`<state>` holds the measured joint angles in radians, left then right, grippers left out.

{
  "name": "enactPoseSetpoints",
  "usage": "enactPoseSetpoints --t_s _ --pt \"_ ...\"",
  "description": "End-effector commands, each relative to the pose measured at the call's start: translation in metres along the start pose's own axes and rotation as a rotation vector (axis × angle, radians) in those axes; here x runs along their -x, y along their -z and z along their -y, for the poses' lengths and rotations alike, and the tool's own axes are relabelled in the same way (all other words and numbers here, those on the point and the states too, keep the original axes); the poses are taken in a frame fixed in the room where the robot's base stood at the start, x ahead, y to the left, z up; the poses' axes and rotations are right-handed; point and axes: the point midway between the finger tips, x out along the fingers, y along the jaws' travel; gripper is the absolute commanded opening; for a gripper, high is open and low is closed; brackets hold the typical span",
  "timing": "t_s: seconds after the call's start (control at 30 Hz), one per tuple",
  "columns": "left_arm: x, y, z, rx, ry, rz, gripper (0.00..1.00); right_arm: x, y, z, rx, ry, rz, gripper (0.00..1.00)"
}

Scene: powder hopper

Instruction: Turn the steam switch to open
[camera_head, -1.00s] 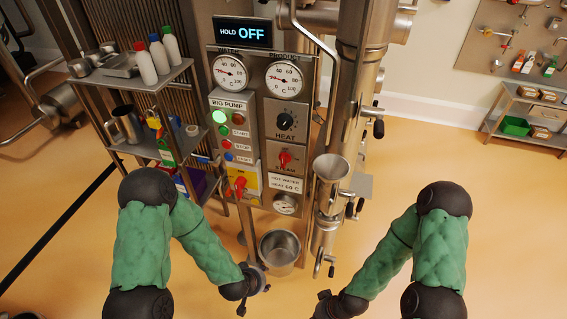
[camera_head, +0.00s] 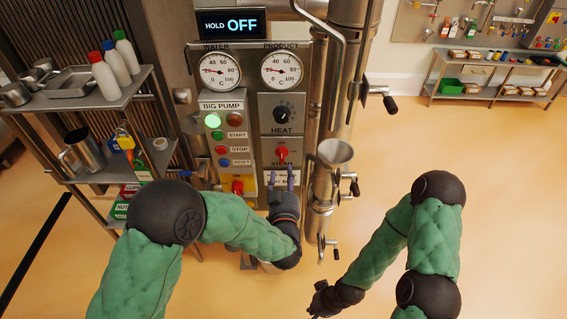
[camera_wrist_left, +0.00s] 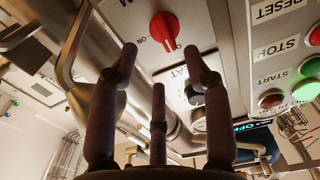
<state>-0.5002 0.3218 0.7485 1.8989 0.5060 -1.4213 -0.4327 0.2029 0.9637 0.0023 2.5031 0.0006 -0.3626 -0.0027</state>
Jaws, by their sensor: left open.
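The steam switch (camera_head: 282,154) is a red knob on a grey plate of the control panel, below the heat dial. It also shows in the left wrist view (camera_wrist_left: 164,28), which is upside down, at the top centre. My left gripper (camera_head: 281,178) is just below the switch, with its fingers pointing up at the panel. In the wrist view its fingers (camera_wrist_left: 160,75) are spread and empty, apart from the knob. The hand covers the label and gauge area under the switch. My right gripper (camera_head: 324,302) hangs low at the bottom centre; its fingers are too small to read.
The black heat dial (camera_head: 282,113) sits above the switch. Green, red and blue buttons (camera_head: 221,149) and another red switch (camera_head: 237,186) are to the left. A steel hopper funnel (camera_head: 335,153) and pipe stand close on the right. Shelves with bottles (camera_head: 103,72) are at left.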

Motion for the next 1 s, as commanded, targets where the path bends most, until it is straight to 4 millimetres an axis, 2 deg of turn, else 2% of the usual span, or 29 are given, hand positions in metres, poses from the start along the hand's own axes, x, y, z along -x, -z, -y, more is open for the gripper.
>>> enactPoseSetpoints --t_s 0.03,0.2,0.4,0.8,0.83,1.0 --pt "-0.011 -0.002 0.001 0.001 0.004 -0.002 0.49 -0.004 0.0 -0.002 0.0 0.0 0.0 0.0" --pt "-0.039 -0.002 0.001 0.001 0.002 0.0 0.49 -0.011 0.0 -0.004 0.0 0.0 0.0 0.0" --pt "-0.062 -0.002 0.001 0.0 0.001 0.001 0.49 -0.015 0.0 -0.005 0.0 0.0 0.001 0.0" --pt "-0.069 -0.001 0.0 0.0 -0.001 0.002 0.49 -0.016 0.0 -0.006 0.0 0.0 0.001 0.0" --pt "-0.069 -0.001 0.0 0.0 -0.001 0.002 0.46 -0.016 0.0 -0.006 0.0 0.0 0.001 0.0" --pt "-0.069 -0.001 0.0 0.0 -0.001 0.002 0.0 -0.016 0.0 -0.006 0.0 0.0 0.001 0.0"
